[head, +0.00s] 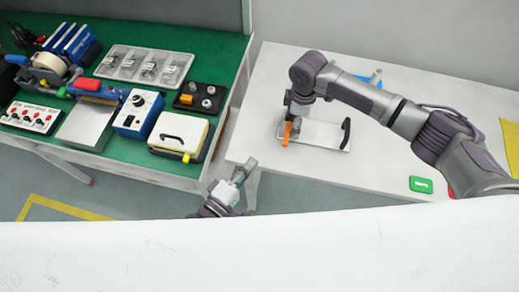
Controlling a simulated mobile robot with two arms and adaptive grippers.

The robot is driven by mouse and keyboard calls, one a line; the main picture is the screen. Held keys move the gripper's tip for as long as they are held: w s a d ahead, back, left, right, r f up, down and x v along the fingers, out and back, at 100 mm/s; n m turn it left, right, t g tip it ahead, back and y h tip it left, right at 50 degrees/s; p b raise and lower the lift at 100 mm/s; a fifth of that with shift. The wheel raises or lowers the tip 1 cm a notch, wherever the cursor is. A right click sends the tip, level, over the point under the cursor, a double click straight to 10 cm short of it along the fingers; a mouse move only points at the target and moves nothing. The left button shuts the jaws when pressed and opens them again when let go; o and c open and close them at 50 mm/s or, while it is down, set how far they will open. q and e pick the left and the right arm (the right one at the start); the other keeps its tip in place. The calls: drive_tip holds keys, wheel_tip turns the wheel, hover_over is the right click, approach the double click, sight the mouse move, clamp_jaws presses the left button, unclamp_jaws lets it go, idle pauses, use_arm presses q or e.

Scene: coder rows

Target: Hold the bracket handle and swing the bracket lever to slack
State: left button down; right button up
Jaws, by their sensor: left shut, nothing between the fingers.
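A flat white plate that appears to be the bracket (318,137) lies on the white table. A black handle (346,133) stands at its right end, with no gripper at it. An orange lever (287,133) stands upright at its left end. My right gripper (294,112) points down right at the lever; its fingers are small and partly hidden, so I cannot tell whether it grips the lever. My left gripper (243,170) is shut and empty, low in front of the gap between the tables, apart from the bracket.
A green-topped bench (100,150) at left holds a yellow-and-white box (180,136), a blue meter box (138,113), a parts tray (145,65) and tape dispenser. A blue object (372,77) lies behind my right arm. A green tag (421,184) lies on the right table.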

use_arm(q)
drive_tip(key=shift+v, duration=0.8)
use_arm(e)
drive_tip(key=shift+w, duration=0.1)
drive_tip(key=o, duration=1.5)
drive_tip(key=shift+c, duration=0.2)
wheel_tip(320, 180, up, 12)
